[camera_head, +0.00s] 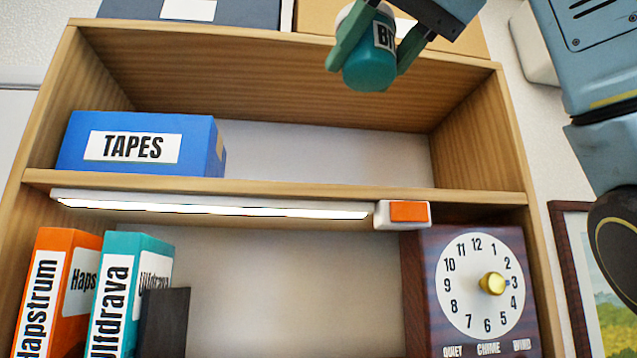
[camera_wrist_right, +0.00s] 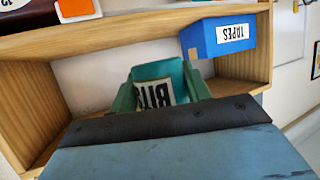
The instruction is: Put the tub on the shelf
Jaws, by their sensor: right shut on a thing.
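The tub (camera_head: 369,62) is teal with a white label and a pale lid, and its lettering is partly covered. My right gripper (camera_head: 374,58) is shut on it and holds it in front of the top edge of the wooden shelf unit (camera_head: 290,48). In the right wrist view the tub (camera_wrist_right: 158,82) sits between the green fingers (camera_wrist_right: 160,95), with the shelf behind it. The upper compartment of the shelf (camera_head: 330,190) has a free stretch to the right of the blue box. My left gripper is not in view.
A blue TAPES box (camera_head: 140,145) stands at the upper compartment's left. A lit lamp bar (camera_head: 220,207) with an orange switch (camera_head: 408,211) runs under that board. Below are binders (camera_head: 125,290) and a clock (camera_head: 475,290). Boxes (camera_head: 220,12) sit on top. A picture frame (camera_head: 572,270) hangs at right.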

